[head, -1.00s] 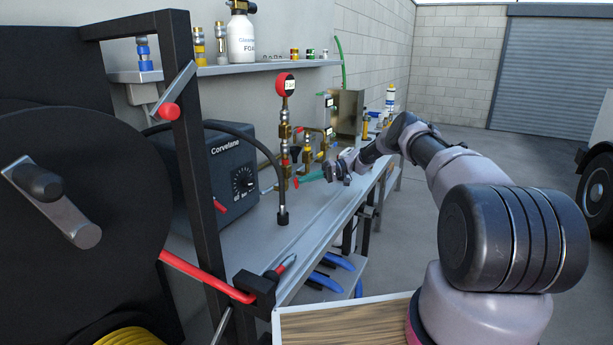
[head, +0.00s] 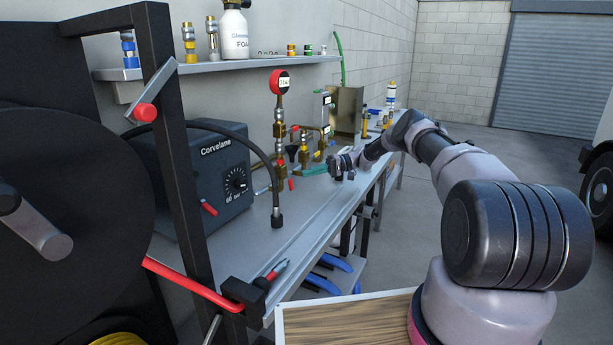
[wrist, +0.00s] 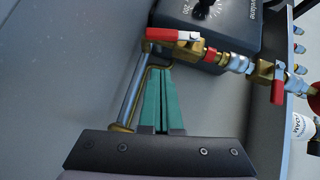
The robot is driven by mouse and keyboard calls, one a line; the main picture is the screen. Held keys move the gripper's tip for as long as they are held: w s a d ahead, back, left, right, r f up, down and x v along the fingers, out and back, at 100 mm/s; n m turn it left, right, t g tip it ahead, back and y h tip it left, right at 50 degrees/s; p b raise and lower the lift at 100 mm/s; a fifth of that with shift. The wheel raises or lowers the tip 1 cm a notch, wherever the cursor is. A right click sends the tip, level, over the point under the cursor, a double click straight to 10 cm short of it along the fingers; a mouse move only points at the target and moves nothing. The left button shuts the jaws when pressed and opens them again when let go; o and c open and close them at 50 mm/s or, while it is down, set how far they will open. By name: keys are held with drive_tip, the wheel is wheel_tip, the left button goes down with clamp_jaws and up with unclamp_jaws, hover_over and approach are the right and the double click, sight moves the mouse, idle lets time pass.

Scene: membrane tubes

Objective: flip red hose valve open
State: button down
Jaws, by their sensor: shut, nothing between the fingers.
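A brass valve with a red and white lever (wrist: 175,34) lies just beyond my fingertips in the wrist view. Its lever lies roughly along the brass pipe line. A second red lever (wrist: 278,85) hangs across the line farther right. In the head view, a small red handle (head: 291,184) shows low on the brass manifold (head: 280,150). I cannot tell for sure which lever it matches. My gripper (head: 305,172) has green fingers, pressed together and empty; they also show in the wrist view (wrist: 160,72). They are close to the valve; contact is unclear.
A dark Corvelane box (head: 205,165) and a black hose (head: 262,160) stand left of the manifold on the bench (head: 300,225). A silver pipe (wrist: 132,95) runs beside my fingers. A hose reel (head: 70,200) fills the left. Open floor lies right of the bench.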

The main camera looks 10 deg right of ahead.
drive_tip(key=v, duration=0.8)
drive_tip(key=shift+w+d, duration=0.15)
drive_tip(key=shift+d, duration=0.1)
drive_tip(key=shift+r, duration=0.1)
